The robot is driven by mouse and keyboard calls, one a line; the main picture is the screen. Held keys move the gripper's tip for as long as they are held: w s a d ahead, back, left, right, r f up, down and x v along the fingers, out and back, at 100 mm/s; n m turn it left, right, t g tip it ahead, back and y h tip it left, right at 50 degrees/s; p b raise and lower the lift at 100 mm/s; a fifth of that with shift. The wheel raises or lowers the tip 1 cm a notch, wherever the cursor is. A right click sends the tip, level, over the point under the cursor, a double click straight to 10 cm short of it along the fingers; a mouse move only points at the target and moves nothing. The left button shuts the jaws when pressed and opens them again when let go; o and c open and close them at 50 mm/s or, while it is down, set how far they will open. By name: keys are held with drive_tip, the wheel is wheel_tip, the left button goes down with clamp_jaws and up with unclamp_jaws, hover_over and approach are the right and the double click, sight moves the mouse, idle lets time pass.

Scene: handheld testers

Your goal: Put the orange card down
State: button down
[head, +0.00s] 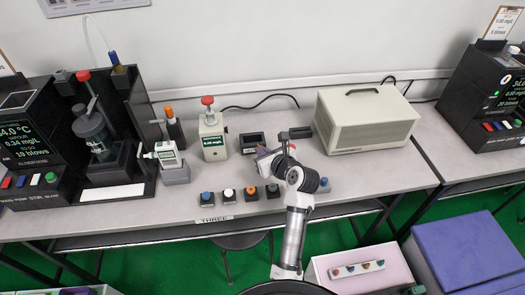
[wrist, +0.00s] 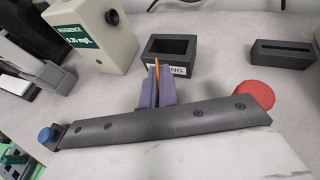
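In the wrist view the orange card (wrist: 157,68) shows as a thin edge between the two purple fingertips of my gripper (wrist: 156,88), which are closed together on it. Just beyond the fingertips is an open black tray (wrist: 186,70) with a white label on its front, partly covered by the fingers and card; only "NG" is readable. I cannot tell whether the card is over or in front of the tray. In the head view my gripper (head: 264,153) is over the table in front of the black tray (head: 252,143); the card cannot be made out there.
A slotted black block (wrist: 284,55) stands right of the tray. A cream reference tester (head: 212,135) stands to its left, and a large beige box (head: 367,118) to its right. Several coloured buttons, including an orange one (head: 251,193), line the front of the table (head: 130,213).

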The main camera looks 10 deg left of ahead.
drive_tip(key=shift+f, duration=0.15)
drive_tip(key=c, duration=1.7)
unclamp_jaws()
drive_tip(key=shift+r, duration=0.2)
drive_tip(key=b+v, duration=0.1)
drive_tip(key=v, duration=1.1)
